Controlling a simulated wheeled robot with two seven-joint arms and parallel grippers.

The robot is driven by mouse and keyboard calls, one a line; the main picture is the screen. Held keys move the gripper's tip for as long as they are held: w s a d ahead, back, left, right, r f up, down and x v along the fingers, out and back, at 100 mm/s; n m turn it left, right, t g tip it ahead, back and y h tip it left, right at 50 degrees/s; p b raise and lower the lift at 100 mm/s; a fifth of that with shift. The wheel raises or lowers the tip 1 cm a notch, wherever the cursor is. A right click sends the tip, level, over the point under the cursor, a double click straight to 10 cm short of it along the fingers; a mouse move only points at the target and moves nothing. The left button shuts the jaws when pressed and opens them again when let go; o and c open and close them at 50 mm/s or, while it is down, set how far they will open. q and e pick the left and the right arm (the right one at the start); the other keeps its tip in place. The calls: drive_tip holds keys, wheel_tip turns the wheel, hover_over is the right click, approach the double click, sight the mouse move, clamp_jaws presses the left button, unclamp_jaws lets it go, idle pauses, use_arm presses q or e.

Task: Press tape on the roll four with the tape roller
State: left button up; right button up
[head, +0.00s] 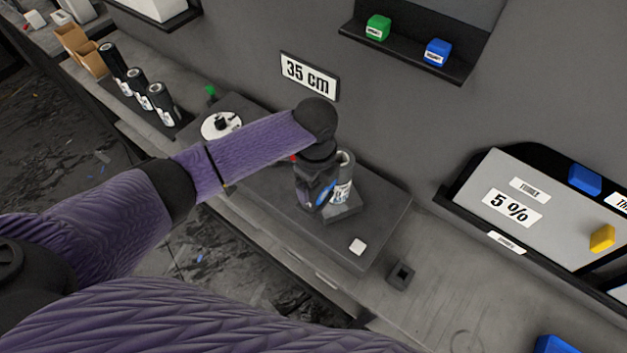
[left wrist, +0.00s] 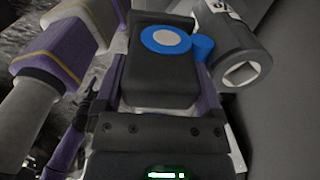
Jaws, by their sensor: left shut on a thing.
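My left gripper (head: 312,192) is shut on the tape roller, a dark block with a blue disc (left wrist: 166,40) that fills the space between the fingers in the left wrist view. A grey roll with a white label (head: 344,178) stands upright on a dark block just right of the gripper in the head view; its number is not readable. In the left wrist view the roll (left wrist: 240,62) shows its end with a square hole, close beside the tape roller's blue part. I cannot tell whether they touch. My right gripper is not in view.
Several dark rolls (head: 138,80) stand in a rack at the left. A small black holder (head: 400,275) sits at the right. The grey wall rises close behind, with a "35 cm" sign (head: 309,76).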

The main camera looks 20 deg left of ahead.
use_arm(q)
drive_tip(key=shift+w+d+b, duration=0.2)
drive_tip(key=shift+w+b, duration=0.25)
drive_tip(key=shift+w, duration=0.1)
drive_tip(key=shift+w+d+b, duration=0.15)
drive_tip(key=shift+w+b, duration=0.3)
drive_tip(key=shift+w, duration=0.05)
idle(0.5)
idle(0.4)
drive_tip(key=s+p, duration=0.1)
drive_tip(key=p, duration=0.1)
drive_tip(key=s+a+p, duration=0.1)
drive_tip(key=s+p, duration=0.2)
drive_tip(key=shift+s+a+r+p, duration=0.2)
drive_tip(key=shift+a+r+p, duration=0.1)
drive_tip(key=shift+p, duration=0.1)
drive_tip(key=shift+s+a+f+p, duration=0.2)
drive_tip(key=shift+s+p, duration=0.2)
drive_tip(key=shift+s, duration=0.2)
drive_tip(key=shift+f, duration=0.1)
